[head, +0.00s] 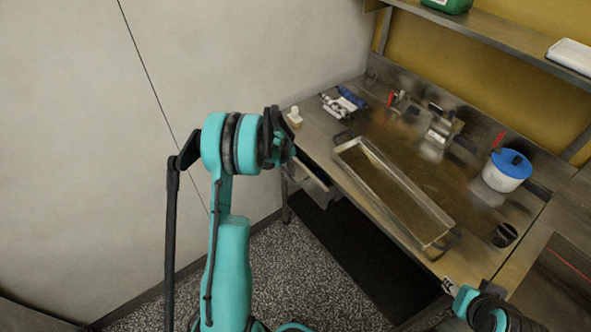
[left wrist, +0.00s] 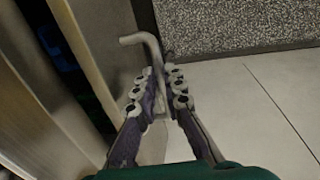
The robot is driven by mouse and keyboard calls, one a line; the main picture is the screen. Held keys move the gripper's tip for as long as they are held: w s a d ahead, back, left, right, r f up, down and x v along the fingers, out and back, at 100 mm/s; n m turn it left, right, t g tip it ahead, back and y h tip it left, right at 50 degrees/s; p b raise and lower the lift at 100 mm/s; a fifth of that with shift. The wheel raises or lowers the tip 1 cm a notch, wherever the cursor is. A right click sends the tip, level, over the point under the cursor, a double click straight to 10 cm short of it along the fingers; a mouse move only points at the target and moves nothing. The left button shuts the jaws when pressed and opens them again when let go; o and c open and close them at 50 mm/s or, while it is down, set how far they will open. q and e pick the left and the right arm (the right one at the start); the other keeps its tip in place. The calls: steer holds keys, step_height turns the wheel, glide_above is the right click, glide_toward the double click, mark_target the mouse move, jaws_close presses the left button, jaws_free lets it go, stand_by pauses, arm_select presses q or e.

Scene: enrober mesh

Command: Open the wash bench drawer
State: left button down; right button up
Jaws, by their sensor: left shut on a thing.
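The wash bench (head: 330,150) stands against the back wall, with its drawer (head: 316,186) under the left end of the top. The drawer stands partly out; a dark gap with something blue inside shows in the left wrist view. My left gripper (left wrist: 158,95) is shut on the drawer's bent grey bar handle (left wrist: 140,39), which passes between its fingers beside the drawer front (left wrist: 121,65). In the head view my left wrist hides the fingers and handle. My right gripper (head: 448,285) is small at the bench's front right; its jaw opening is unclear.
A long metal tray (head: 440,240) lies on the bench top. A white pot with a blue lid (head: 514,163), a blue-and-white item (head: 345,103) and a small white-knobbed object (head: 294,116) stand around it. A shelf (head: 490,42) hangs above. Dark matting (head: 345,240) and speckled floor lie below.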

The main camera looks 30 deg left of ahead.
arm_select(q)
steer(key=s+a+b, duration=0.1)
steer(key=s+a, duration=0.3)
steer(key=s, duration=0.7)
steer(key=s+a+b, duration=0.1)
steer(key=s+a, duration=0.4)
steer(key=s, duration=0.6)
steer(key=shift+s+a+b, duration=0.15)
steer(key=shift+s+b, duration=0.1)
steer(key=shift+b, duration=0.1)
steer(key=c, duration=1.6)
jaws_free()
steer(key=shift+r, duration=0.1)
step_height(320, 180, up, 12)
steer(key=s, duration=0.2)
steer(key=shift+a+f, duration=0.2)
steer(key=shift+a, duration=0.25)
steer(key=shift+d, duration=0.1)
